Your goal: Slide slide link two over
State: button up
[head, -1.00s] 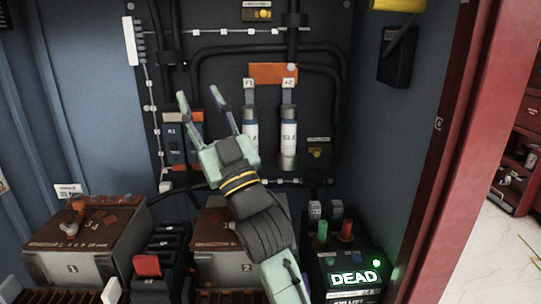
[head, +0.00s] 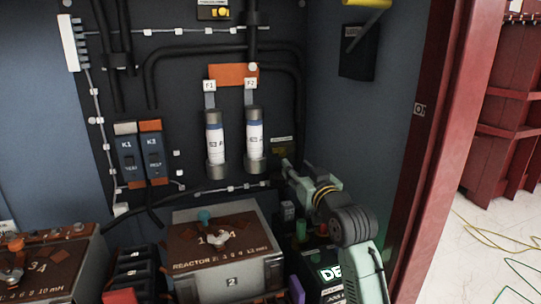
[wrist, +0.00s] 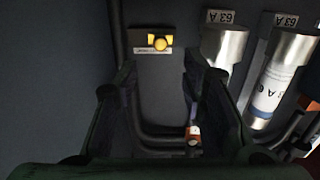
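A small plate with a yellow knob (wrist: 160,42) shows in the wrist view, ahead of my fingers. It has a label strip whose text I cannot read. It matches the dim yellow plate (head: 281,148) right of the fuses in the head view; I cannot tell for certain that it is slide link two. My gripper (head: 291,172) is just below that plate. In the wrist view my gripper (wrist: 158,78) is open, with nothing between its fingers, and the knob lies beyond the fingertips, apart from them.
Another yellow-knobbed plate (head: 218,12) is high on the panel. Two fuses (head: 215,144) hang left of my gripper. Black cables run over the panel. The right side wall (head: 388,140) is close.

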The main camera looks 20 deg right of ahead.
aim_at(284, 154)
jog(key=w+p, duration=0.1)
jog(key=w, duration=0.4)
jog(key=w+p, duration=0.1)
jog(key=w, duration=0.4)
jog(key=shift+a+p, duration=0.2)
jog(key=shift+p, duration=0.15)
jog(key=shift+c, duration=0.4)
grip_shut()
jog(key=shift+d, duration=0.1)
